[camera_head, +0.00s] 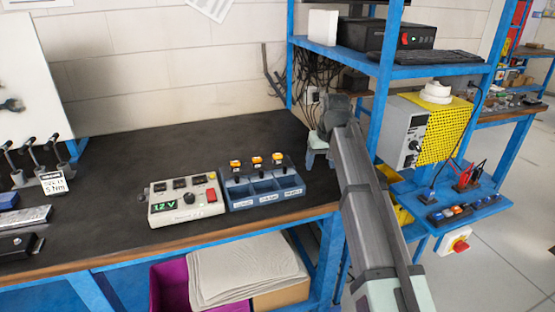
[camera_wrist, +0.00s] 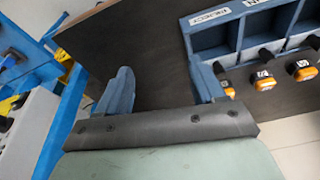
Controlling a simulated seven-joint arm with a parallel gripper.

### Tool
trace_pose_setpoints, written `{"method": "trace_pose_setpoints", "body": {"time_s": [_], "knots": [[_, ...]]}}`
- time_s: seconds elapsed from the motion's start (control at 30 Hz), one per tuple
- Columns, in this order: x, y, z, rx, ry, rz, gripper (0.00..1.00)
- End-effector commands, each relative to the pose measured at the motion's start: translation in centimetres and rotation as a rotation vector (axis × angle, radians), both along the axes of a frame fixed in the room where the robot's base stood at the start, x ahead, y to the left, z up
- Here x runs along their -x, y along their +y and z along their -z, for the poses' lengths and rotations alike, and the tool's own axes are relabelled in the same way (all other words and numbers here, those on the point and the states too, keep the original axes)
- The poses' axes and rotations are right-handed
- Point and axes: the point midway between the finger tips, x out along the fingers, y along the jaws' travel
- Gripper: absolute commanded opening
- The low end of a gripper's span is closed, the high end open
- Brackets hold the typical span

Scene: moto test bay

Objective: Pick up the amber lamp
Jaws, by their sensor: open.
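Three amber lamps with dark stems stand in a row along the back of a blue compartment tray (camera_head: 266,203): the left lamp (camera_head: 235,163), the middle lamp (camera_head: 257,160) and the right lamp (camera_head: 278,157). In the wrist view, amber lamps with small labels show at the right: one lamp (camera_wrist: 228,90), another (camera_wrist: 265,82) and a third (camera_wrist: 303,71). The tray (camera_wrist: 240,38) is above them there. My gripper (camera_wrist: 163,88) is open, with nothing between its fingers. In the head view my gripper (camera_head: 317,150) is right of the tray, partly hidden by my arm.
A beige test box (camera_head: 187,212) reading 12 V stands left of the tray on the dark bench top (camera_head: 170,150). A blue shelf rack (camera_head: 385,70) with a power supply (camera_head: 400,130) is at the right. The bench behind the tray is clear.

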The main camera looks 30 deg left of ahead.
Motion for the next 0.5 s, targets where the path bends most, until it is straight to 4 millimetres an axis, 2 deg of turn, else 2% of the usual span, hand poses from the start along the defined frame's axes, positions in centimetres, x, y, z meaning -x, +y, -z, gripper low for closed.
{"method": "trace_pose_setpoints", "body": {"time_s": [0.03,0.1,0.2,0.3,0.37,0.5], "knots": [[-0.4,3.2,-2.2,-0.013,-0.026,-0.034,0.68],[-0.2,6.2,-4.4,-0.030,-0.056,-0.073,0.68],[0.4,9.6,-6.9,-0.049,-0.088,-0.115,0.68],[0.8,11.7,-8.5,-0.062,-0.110,-0.141,0.68],[1.0,12.3,-9.1,-0.067,-0.117,-0.150,0.68],[1.0,13.1,-8.6,-0.069,-0.122,-0.156,0.68]]}}
